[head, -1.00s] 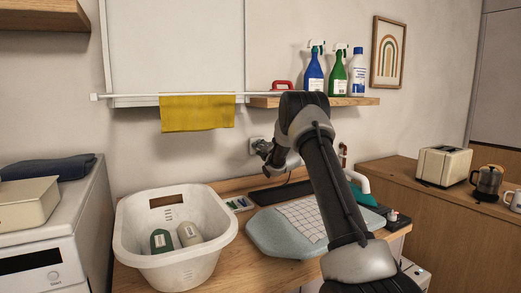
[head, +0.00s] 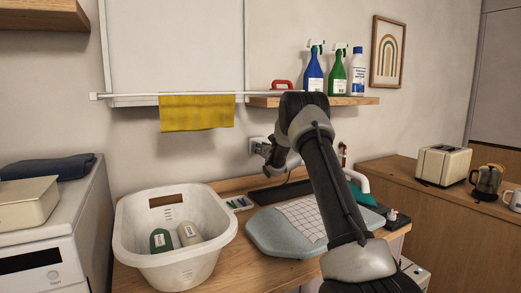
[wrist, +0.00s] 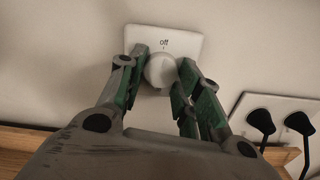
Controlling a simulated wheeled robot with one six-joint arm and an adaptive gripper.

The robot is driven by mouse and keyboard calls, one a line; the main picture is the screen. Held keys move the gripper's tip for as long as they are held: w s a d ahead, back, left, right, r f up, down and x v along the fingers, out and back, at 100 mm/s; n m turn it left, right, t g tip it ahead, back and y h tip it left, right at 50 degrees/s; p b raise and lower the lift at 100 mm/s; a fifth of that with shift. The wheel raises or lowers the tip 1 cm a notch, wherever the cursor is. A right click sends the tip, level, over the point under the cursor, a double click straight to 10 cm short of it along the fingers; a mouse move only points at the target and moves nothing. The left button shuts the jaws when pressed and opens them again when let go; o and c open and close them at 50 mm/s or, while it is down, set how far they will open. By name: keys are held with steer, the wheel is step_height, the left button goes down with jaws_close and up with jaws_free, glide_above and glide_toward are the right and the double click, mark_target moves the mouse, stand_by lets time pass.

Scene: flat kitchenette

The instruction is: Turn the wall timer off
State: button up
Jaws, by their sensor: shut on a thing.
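The wall timer (wrist: 188,41) is a white square plate on the wall with a round white knob (wrist: 159,69). The word "off" and a small mark stand on the plate above the knob. My gripper (wrist: 162,74) is shut on the knob, one green-padded finger on each side. I cannot make out a pointer on the knob. In the head view the timer (head: 254,141) is small on the wall above the worktop, with my gripper (head: 262,150) against it and partly covering it.
A socket plate with two black plugs (wrist: 279,122) is right of the timer in the wrist view. Below stand a white laundry basket (head: 135,215) and an ironing pad (head: 270,236) on the worktop. A shelf (head: 345,101) with spray bottles and a rail with a yellow cloth (head: 197,112) are above.

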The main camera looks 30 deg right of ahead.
steer(key=shift+f+n, duration=0.25)
steer(key=shift+n, duration=0.75)
steer(key=o, duration=1)
steer(key=shift+r, duration=0.15)
steer(key=shift+s, duration=0.15)
steer(key=s, duration=1.1)
steer(key=shift+s+d, duration=0.25)
steer(key=shift+s, duration=0.15)
